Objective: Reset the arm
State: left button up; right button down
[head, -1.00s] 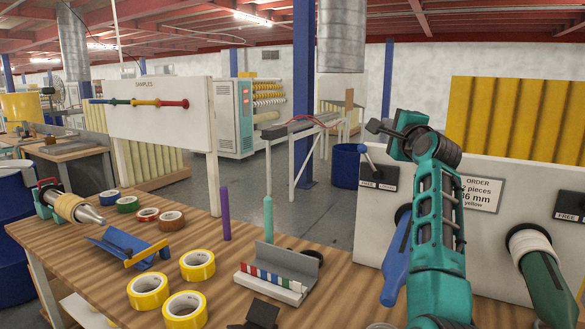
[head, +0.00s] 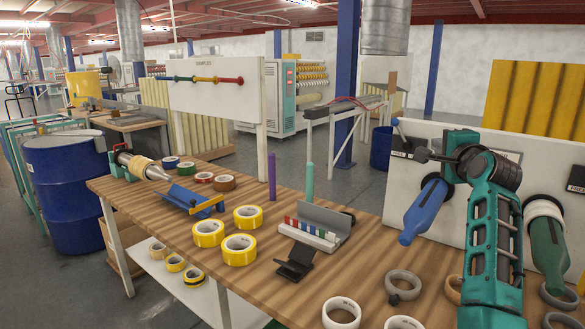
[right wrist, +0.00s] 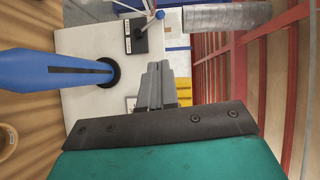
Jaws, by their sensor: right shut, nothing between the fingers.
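My right arm rises at the right of the head view, in front of the white board. Its dark gripper (head: 424,155) points left, shut and empty, and overlaps the lock lever's black plate (head: 403,144) in the picture. The right wrist view shows the closed grey fingers (right wrist: 158,85) with nothing between them. That view also shows the lever plate (right wrist: 140,38) beyond them and the blue handle (right wrist: 50,70) to the left. The blue handle also hangs on the board (head: 425,211) in the head view. My left gripper is out of view.
A green handle (head: 547,240) is on the board's right. A blue drum (head: 67,190) stands left of the table.

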jog(key=s+a+f+n+g, duration=0.1)
jog(key=s+f+n+g, duration=0.15)
jog(key=s+f, duration=0.4)
jog(key=s+a+f+n+g, duration=0.2)
jog(key=s+f+n, duration=0.2)
jog(key=f, duration=0.6)
jog(key=s+a+f+n+g, duration=0.1)
jog(key=s+f+n+g, duration=0.15)
jog(key=s+f, duration=0.45)
jog(key=s+a+f+n+g, duration=0.2)
jog(key=s+f+n, duration=0.15)
jog(key=s, duration=0.55)
jog(key=s+a+f+n+g+y, duration=0.1)
jog(key=s+a+f+n+g, duration=0.2)
jog(key=s, duration=0.7)
jog(key=s+a+f+n+g, duration=0.2)
jog(key=s+f+n, duration=0.25)
jog(key=s, duration=0.45)
jog(key=w+a+f+t+y, duration=0.2)
jog(key=w+f+t, duration=0.4)
jog(key=f, duration=0.4)
jog(key=shift+w+a+t, duration=0.2)
jog(key=shift+a+t, duration=0.35)
jog(key=shift+t, duration=0.15)
jog(key=c, duration=1.8)
grip_release()
jog(key=shift+r, duration=0.1)
